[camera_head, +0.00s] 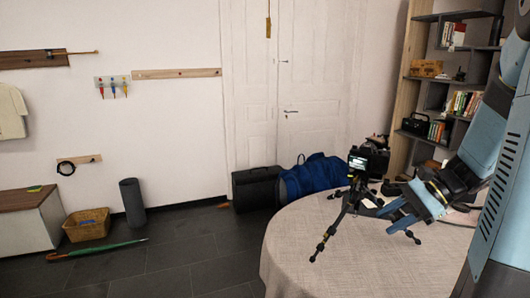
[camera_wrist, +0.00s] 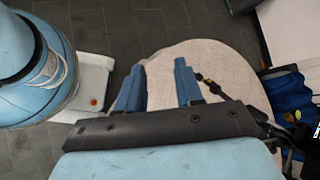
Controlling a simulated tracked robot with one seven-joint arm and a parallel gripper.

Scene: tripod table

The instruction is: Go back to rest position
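My gripper (camera_head: 398,218) is over the right part of the round table (camera_head: 330,270), beside the tripod. In the wrist view my gripper (camera_wrist: 158,78) has its two blue fingers apart, with only bare tablecloth and floor between them. A black tripod (camera_head: 345,212) with a camera (camera_head: 368,160) on top stands upright on the table. One tripod leg (camera_wrist: 210,84) shows just right of the right finger; I cannot tell whether they touch. The tripod's far right side is partly hidden behind my gripper in the head view.
Small dark items lie on the table's back part. A blue bag (camera_head: 315,174) and a black case (camera_head: 255,188) stand behind the table. A bookshelf (camera_head: 398,90) is at the right.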

